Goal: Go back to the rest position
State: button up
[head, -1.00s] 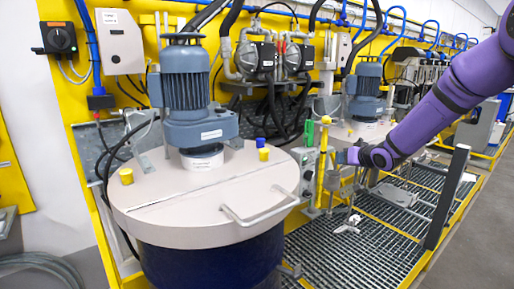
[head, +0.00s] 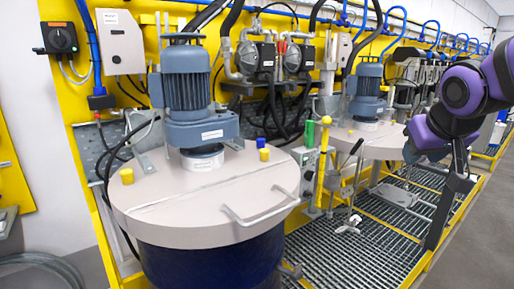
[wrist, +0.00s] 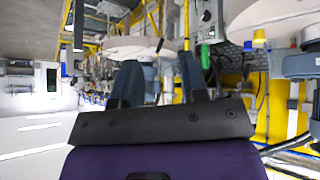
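My gripper (head: 409,152) is at the right in the head view, in front of the far drum's lid and apart from the near drum. In the wrist view its two dark fingers (wrist: 158,80) stand apart with nothing between them. My purple arm is folded at the right edge of the head view. The wrist picture is upside down.
The near drum's lid (head: 170,212) carries a blue motor (head: 186,85) and a handle (head: 262,208). A yellow post (head: 322,165) and a green knob (head: 309,133) stand right of it. The far lid (head: 345,140) is behind. A small mixer propeller (head: 348,226) hangs above the grating (head: 325,262). Grey floor (head: 470,240) is clear at the right.

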jog(key=s+a+f+g+y, duration=0.1)
jog(key=s+g, duration=0.1)
jog(key=s, duration=1.4)
jog(key=shift+s+a+f+y, duration=0.2)
jog(key=shift+s+a+y, duration=0.05)
jog(key=shift+a+y, duration=0.15)
